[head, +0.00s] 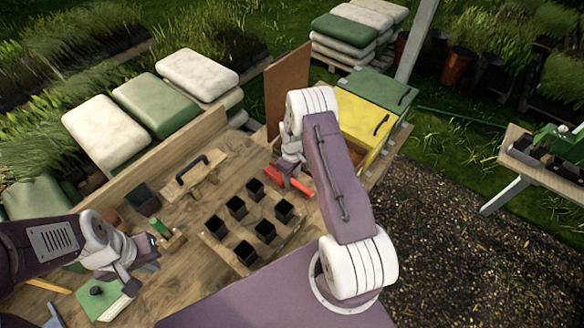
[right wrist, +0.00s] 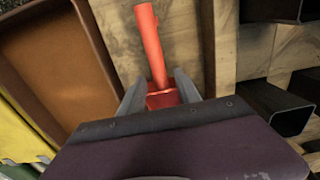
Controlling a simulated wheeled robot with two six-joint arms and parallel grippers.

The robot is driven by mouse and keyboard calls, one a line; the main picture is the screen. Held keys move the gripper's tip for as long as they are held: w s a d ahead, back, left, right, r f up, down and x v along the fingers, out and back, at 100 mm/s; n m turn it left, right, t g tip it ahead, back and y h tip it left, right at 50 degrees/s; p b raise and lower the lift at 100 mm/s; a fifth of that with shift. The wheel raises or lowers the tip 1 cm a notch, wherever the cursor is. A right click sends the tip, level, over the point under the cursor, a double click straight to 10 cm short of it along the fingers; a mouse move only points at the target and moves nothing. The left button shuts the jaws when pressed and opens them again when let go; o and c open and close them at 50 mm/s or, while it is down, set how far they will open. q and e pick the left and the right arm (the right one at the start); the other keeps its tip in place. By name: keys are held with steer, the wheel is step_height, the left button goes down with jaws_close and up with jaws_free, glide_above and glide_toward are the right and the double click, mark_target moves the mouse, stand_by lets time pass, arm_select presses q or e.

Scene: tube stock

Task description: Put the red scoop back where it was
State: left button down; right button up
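The red scoop (head: 301,186) is at my right gripper (head: 286,180), beside the wooden box with the yellow and green lids. In the right wrist view the red scoop's handle (right wrist: 151,45) sticks out past the fingers over the wood. The fingers of the right gripper (right wrist: 160,92) press on both sides of its wider red part; the rest of it is hidden by the gripper. From these views I cannot tell whether it touches the table. My left gripper (head: 148,264) is over the left part of the table; its finger opening is unclear.
Several black pots (head: 237,207) stand on the table left of the right gripper. A wooden piece with a dark handle (head: 193,170) lies behind them. The box's yellow lid (head: 364,120) and an upright brown board (head: 287,88) are close to the right arm. A brown tray (right wrist: 60,60) shows in the wrist view.

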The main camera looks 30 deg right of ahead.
mark_target(292, 180)
step_height(292, 180, up, 8)
steer(key=r+b, duration=0.1)
steer(key=b, duration=0.1)
steer(key=s+a+r+m, duration=0.2)
steer(key=s+a+r, duration=0.5)
steer(key=s, duration=0.1)
steer(key=s+a+r+m+t, duration=0.1)
steer(key=s+a+r+m, duration=0.2)
steer(key=s, duration=0.8)
step_height(292, 180, down, 9)
steer(key=a+b, duration=0.1)
steer(key=b, duration=0.7)
steer(key=shift+w+r, duration=0.15)
steer(key=shift+w, duration=0.2)
steer(key=shift+s, duration=0.1)
